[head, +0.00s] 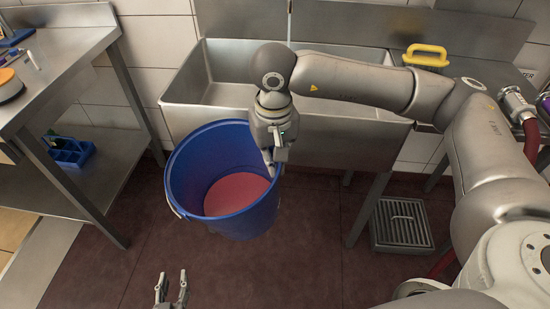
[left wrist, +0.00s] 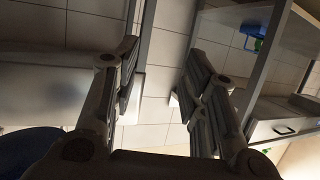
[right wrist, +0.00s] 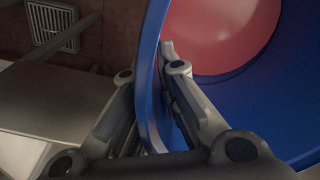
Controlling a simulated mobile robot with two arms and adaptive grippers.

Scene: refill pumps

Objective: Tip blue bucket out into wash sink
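The blue bucket (head: 185,180) holds a flat pinkish-red content (head: 236,194) low inside. It is in front of the steel wash sink (head: 340,140), overlapping its front panel in the head view. I cannot tell whether its base touches the floor. My right gripper (head: 271,156) is at the bucket's right rim. In the right wrist view the bucket wall (right wrist: 152,60) passes between its fingers (right wrist: 150,95), one inside and one outside, shut on it. My left gripper (head: 172,288) is low at the bottom of the head view. Its fingers (left wrist: 155,90) are apart and empty.
A steel table (head: 70,50) with a lower shelf (head: 105,175) stands at left; a blue caddy (head: 68,152) sits on that shelf. A yellow-handled item (head: 427,56) is right of the sink. A floor drain (head: 402,224) lies at right. Floor in front is clear.

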